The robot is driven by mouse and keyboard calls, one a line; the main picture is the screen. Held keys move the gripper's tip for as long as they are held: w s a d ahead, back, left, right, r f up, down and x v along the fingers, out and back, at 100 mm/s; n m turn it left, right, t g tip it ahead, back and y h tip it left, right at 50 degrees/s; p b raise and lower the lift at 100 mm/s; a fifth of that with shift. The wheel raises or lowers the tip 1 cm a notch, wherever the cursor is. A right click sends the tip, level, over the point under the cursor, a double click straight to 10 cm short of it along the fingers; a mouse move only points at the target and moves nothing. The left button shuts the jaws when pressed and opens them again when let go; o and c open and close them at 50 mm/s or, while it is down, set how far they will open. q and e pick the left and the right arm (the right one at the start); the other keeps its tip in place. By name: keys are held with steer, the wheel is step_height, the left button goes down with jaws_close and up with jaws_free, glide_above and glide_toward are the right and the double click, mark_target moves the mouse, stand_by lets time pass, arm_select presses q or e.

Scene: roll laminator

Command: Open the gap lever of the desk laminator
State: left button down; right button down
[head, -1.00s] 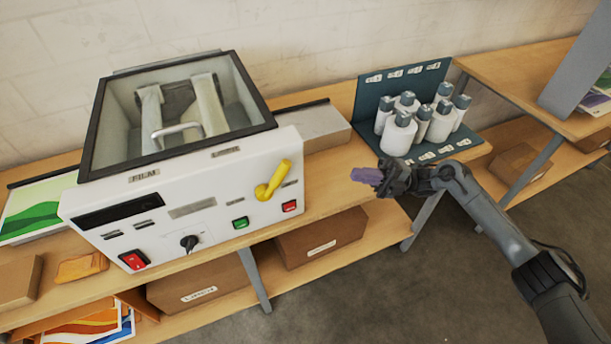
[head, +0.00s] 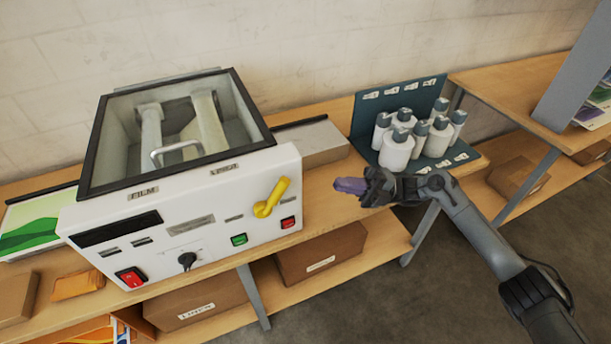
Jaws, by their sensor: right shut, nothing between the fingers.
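The desk laminator (head: 200,228) is a white box on the wooden bench, with a dark-framed clear lid over its rollers. Its yellow gap lever (head: 271,198) sits at the right of the front panel and slants up to the right. My right gripper (head: 350,186) is shut with nothing in it. Its purplish fingertips point left toward the lever, with a clear gap between them in the picture. My left gripper is not in view.
A dark rack (head: 370,110) with several white bottles (head: 397,150) stands behind my right gripper. The panel also holds a red switch (head: 131,277), a black knob (head: 187,261), a green button (head: 239,240) and a red button (head: 288,223). Cardboard boxes (head: 320,255) sit on the lower shelf.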

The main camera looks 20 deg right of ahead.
steer(key=p, duration=0.3)
glide_toward(278, 189)
steer(key=a+r, duration=0.1)
steer(key=w+a+r, duration=0.1)
steer(key=a+r, duration=0.1)
steer(key=shift+w+r, duration=0.2)
steer(key=shift+w, duration=0.2)
steer(key=shift+a, duration=0.1)
steer(key=shift+s+a+r+n+g+h, duration=0.1)
steer(key=shift+a+r+n+g+h, duration=0.25)
steer(key=shift+a+r+h, duration=0.6)
steer(key=a+r+h+p, duration=0.1)
steer(key=a+h, duration=0.1)
steer(key=a+r+h+p, duration=0.1)
steer(key=a+r+h, duration=0.1)
steer(key=shift+n+g+h, duration=0.25)
steer(key=shift+n, duration=0.1)
steer(key=a+h+p, duration=0.1)
steer(key=a, duration=0.1)
steer(key=a+h+p, duration=0.1)
steer(key=a+h, duration=0.1)
steer(key=shift+a+f+n+g+h, duration=0.1)
steer(key=shift+a+n+g+h, duration=0.1)
steer(key=shift+n+g+h, duration=0.1)
steer(key=shift+a+f, duration=0.2)
steer(key=shift+a, duration=0.85)
steer(key=shift+a+f, duration=0.1)
